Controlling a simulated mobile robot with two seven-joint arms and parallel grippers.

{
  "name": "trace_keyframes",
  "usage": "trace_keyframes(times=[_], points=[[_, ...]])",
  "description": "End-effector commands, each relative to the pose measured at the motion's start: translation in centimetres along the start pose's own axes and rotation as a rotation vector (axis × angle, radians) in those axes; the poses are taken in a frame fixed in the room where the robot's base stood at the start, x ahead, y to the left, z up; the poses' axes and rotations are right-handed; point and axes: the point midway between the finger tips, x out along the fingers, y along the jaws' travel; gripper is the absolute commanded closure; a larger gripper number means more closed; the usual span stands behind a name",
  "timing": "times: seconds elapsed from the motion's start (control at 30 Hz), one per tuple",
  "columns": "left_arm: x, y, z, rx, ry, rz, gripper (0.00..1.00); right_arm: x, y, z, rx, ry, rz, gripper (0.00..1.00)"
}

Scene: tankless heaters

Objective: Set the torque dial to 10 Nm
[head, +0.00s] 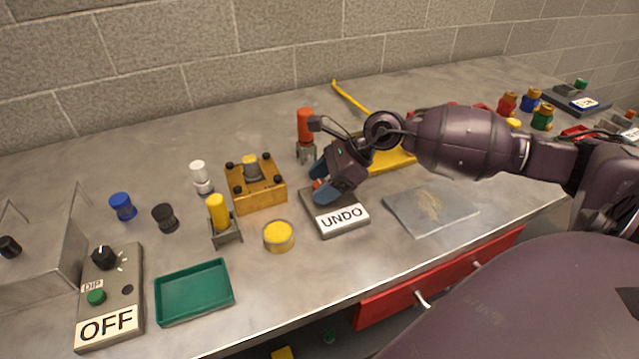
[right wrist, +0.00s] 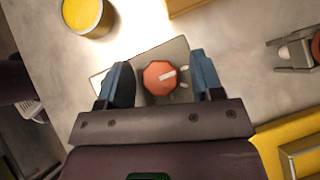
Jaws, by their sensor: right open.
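An orange-red eight-sided dial (right wrist: 157,83) with a white pointer mark sits on a grey box (head: 338,219) labelled "UNDO". In the right wrist view the pointer aims right and slightly up, and white ticks lie to the dial's right. No numbers are readable there. In the head view the dial (head: 319,184) is mostly hidden by my right gripper (head: 326,187). This gripper is open, with its blue fingers on either side of the dial; I cannot tell whether they touch it. My left gripper is not in view.
A yellow round tin (head: 278,237) stands left of the box, and a grey plate (head: 431,208) lies to its right. A yellow block (head: 254,188) and an orange-topped tool (head: 306,130) stand behind. A green tray (head: 194,291) and an "OFF" box (head: 110,305) are farther left.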

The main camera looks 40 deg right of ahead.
Motion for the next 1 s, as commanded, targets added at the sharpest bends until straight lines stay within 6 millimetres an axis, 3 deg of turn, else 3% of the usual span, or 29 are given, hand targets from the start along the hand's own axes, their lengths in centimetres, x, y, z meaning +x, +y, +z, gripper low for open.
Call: trace_keyframes(times=[0.33,0.67,1.0], points=[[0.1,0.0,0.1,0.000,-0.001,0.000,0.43,0.4,0.0,0.0,-0.001,0.001,0.000,0.40],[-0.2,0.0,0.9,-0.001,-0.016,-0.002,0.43,0.3,0.0,0.0,0.000,0.001,0.000,0.89],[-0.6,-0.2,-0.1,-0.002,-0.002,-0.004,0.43,0.1,0.0,0.2,0.033,-0.002,-0.037,0.89]])
